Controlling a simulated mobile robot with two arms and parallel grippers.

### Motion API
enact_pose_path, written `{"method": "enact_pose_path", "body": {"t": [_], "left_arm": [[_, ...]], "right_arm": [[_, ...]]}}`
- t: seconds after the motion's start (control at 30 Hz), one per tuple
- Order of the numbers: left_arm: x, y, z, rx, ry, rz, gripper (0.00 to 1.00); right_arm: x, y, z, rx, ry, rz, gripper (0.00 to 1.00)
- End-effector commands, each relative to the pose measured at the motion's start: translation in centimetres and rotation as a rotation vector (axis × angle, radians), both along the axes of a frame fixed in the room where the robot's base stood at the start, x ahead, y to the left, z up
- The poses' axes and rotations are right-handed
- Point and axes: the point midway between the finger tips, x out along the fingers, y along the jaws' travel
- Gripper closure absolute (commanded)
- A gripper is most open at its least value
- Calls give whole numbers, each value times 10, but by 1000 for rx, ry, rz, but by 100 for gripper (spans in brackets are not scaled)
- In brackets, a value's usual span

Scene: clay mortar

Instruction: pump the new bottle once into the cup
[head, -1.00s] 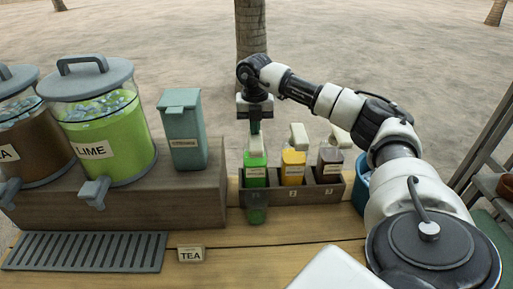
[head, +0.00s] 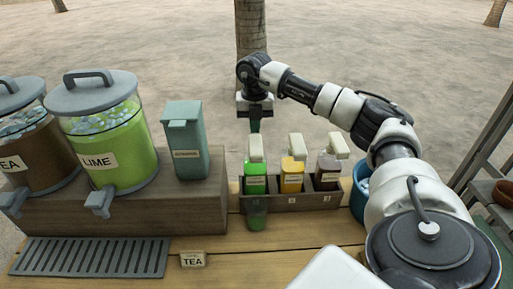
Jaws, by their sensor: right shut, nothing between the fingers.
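Which one is new, I cannot tell. A clear, greenish cup (head: 256,214) stands in front of the green bottle, under its pump head (head: 256,149). Its contents are hard to make out. My right gripper (head: 254,127) points down above that pump head, shut and empty, with a small gap between them. My left gripper is out of view.
A tea dispenser (head: 35,150) and a lime dispenser (head: 115,145) stand on a wooden step at left, beside a teal lidded box (head: 187,140). A drip grille (head: 92,257) and a TEA sign (head: 193,259) are in front. A blue bucket (head: 360,190) stands right of the rack.

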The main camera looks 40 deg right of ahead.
Motion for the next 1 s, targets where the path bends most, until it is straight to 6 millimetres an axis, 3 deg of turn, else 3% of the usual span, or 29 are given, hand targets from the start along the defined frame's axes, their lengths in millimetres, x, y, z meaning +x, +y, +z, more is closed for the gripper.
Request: {"method": "enact_pose_path", "body": {"t": [0.47, 1.0], "left_arm": [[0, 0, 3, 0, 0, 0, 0], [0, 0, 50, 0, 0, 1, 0]], "right_arm": [[0, 0, 4, 1, -1, 0, 100], [0, 0, 57, 1, -1, 0, 100]]}}
